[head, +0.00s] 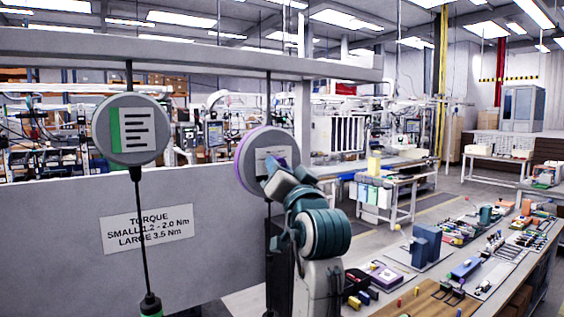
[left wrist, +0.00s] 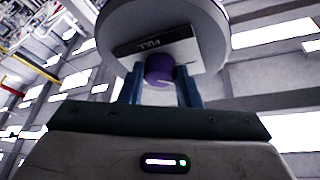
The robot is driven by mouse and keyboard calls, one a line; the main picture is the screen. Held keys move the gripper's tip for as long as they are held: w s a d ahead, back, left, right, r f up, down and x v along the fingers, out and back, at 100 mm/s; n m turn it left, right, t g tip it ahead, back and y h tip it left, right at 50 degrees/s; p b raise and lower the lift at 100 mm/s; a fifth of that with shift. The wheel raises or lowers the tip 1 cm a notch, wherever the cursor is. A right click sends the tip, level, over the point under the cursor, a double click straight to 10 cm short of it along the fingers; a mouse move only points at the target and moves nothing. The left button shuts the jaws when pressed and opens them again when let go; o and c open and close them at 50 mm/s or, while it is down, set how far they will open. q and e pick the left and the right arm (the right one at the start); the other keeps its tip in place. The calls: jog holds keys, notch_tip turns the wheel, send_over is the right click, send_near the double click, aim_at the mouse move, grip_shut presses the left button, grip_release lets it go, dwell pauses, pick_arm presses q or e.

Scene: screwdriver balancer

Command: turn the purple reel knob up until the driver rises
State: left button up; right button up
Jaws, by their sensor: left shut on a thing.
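The purple-rimmed grey reel (head: 243,168) hangs from the overhead beam in the middle of the head view. The purple knob (left wrist: 159,69) sits on the reel's face, below a lettered label (left wrist: 150,47), in the left wrist view. My left gripper (head: 275,172) is at the front of the reel. In the left wrist view its two blue fingers (left wrist: 160,88) stand on either side of the knob, shut on it. The driver below this reel is hidden behind my arm. My right gripper is out of view.
A green-marked reel (head: 131,129) hangs at the left, with a cord down to a driver (head: 151,305) at the bottom edge. A torque sign (head: 147,229) is on the grey panel behind. A workbench with tools and parts (head: 430,290) fills the right.

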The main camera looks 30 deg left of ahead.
pick_arm(q)
jog(key=shift+s+r+m+h+p, duration=0.15)
jog(key=shift+m+h+p, duration=0.55)
jog(key=shift+m+p, duration=0.85)
jog(key=shift+r+m+h+p, duration=0.1)
jog(key=shift+m+h+p, duration=0.6)
jog(key=shift+m+p, duration=0.85)
jog(key=shift+m+t, duration=0.3)
jog(key=o, duration=1)
jog(key=shift+c, duration=0.2)
jog(key=shift+f, duration=0.15)
